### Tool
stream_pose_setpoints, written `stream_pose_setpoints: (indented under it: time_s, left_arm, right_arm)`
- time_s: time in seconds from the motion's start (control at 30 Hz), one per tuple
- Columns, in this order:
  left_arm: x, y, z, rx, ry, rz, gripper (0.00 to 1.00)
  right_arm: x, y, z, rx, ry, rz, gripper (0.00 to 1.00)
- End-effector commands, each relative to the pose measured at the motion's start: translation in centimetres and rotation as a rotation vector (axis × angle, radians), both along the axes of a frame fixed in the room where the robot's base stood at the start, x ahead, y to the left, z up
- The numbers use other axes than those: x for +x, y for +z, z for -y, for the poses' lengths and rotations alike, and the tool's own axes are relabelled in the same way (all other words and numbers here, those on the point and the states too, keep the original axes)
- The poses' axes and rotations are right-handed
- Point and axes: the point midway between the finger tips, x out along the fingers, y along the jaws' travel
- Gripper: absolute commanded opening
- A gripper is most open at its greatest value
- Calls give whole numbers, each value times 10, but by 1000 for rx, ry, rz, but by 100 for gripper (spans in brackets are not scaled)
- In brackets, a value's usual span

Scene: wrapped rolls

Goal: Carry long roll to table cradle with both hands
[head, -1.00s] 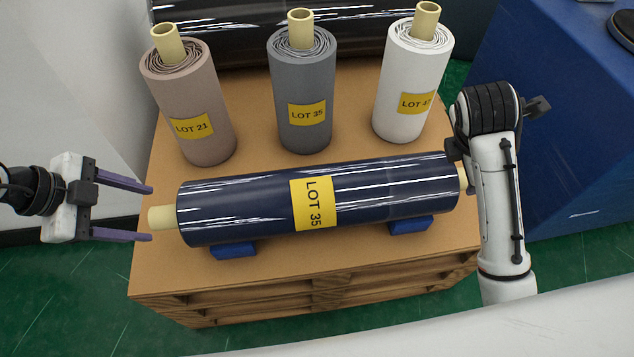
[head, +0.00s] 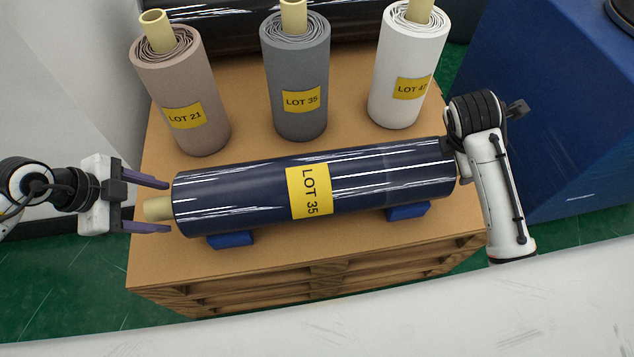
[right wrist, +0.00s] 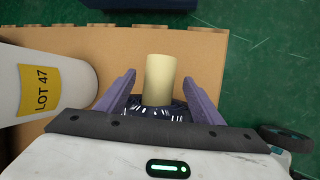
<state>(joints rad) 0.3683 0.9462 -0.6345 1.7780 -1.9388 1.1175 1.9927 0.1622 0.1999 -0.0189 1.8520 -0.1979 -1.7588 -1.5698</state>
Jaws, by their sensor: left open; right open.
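The long roll (head: 370,181), wrapped in shiny dark blue film with a yellow LOT 35 label, lies across two blue blocks (head: 230,239) on a pallet-like stand (head: 270,255). Its left cream core end (head: 158,208) sticks out between the fingers of my open left gripper (head: 150,205), with no clear contact. In the right wrist view, the right core end (right wrist: 159,80) stands between the spread purple fingers of my right gripper (right wrist: 160,95), with gaps on both sides. In the head view the right arm hides that end. I cannot pick out the table cradle.
Three upright rolls stand behind: brown (head: 180,90), grey (head: 296,75) and white (head: 408,65), the last also near my right gripper in the wrist view (right wrist: 45,88). A blue cabinet (head: 560,110) is at right. A whitish surface (head: 330,310) crosses the front.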

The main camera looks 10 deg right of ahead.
Motion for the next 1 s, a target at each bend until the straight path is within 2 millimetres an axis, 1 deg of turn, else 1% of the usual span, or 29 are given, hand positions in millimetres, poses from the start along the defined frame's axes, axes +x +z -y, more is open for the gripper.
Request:
stream_pose_setpoints:
  time_s: [0.03, 0.1, 0.3, 0.67, 0.77, 1.0]
  left_arm:
    - [2, -7, 3, -1, 0, -1, 61]
    - [4, -14, 7, -1, 0, 0, 61]
    - [8, -28, 12, 0, -1, 0, 61]
    - [9, -31, 13, 1, -1, 2, 61]
    - [9, -31, 13, 1, -1, 2, 46]
    - [8, -31, 13, 1, 0, 1, 5]
  right_arm:
    - [1, -8, 3, 0, -1, -3, 61]
    - [4, -17, 7, 0, -1, -4, 61]
    - [9, -33, 14, 0, 0, -1, 61]
    - [10, -36, 16, -1, 0, 1, 61]
    - [10, -36, 16, -1, 0, 1, 46]
    - [10, -36, 16, -1, 0, 1, 5]
